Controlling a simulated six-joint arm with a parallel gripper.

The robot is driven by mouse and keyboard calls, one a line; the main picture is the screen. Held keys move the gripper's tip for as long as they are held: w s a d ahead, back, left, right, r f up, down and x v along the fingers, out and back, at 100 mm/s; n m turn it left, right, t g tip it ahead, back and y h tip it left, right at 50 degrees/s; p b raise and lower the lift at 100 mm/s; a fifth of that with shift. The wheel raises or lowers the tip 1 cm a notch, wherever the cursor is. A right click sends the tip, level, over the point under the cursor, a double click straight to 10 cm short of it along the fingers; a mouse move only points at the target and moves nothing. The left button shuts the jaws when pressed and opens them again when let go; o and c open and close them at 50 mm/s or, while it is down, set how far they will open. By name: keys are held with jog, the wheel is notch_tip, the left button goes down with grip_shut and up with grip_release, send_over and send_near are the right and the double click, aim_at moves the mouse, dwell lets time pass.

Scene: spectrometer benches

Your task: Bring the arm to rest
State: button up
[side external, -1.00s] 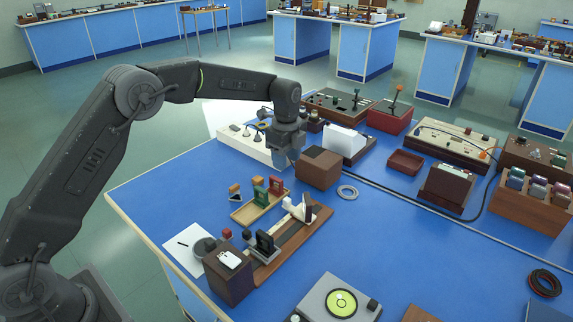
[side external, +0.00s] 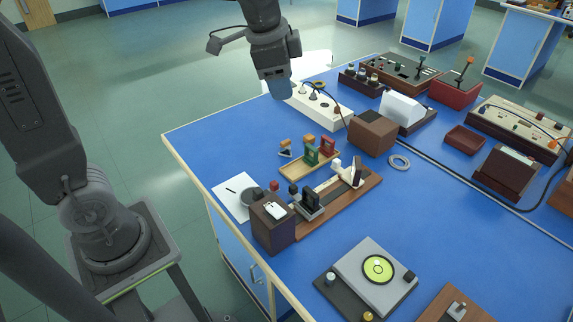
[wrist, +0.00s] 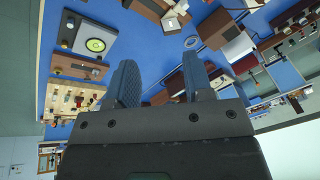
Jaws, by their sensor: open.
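My gripper (side external: 279,90) hangs from the raised arm at the upper middle of the side view, above the back left edge of the blue bench (side external: 225,150). It is close to the white power strip (side external: 322,110) in the picture; the exact gap cannot be told. In the wrist view, the two blue-grey fingers of my gripper (wrist: 160,85) stand apart with nothing between them. The bench with its instruments shows beyond the fingers.
A brown box (side external: 373,132) and a white-topped instrument (side external: 402,108) stand right of the gripper. A wooden rail (side external: 340,200) and a tray with coloured holders (side external: 295,170) lie nearer. A grey turntable-like device (side external: 365,270) sits at the front. Open floor lies left of the bench.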

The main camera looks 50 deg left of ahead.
jog(key=s+f+n+t, duration=0.2)
jog(key=s+n, duration=0.5)
jog(key=s, duration=0.9)
jog(key=shift+s+f+n, duration=0.35)
jog(key=shift+f+n, duration=0.05)
jog(key=shift+f, duration=0.1)
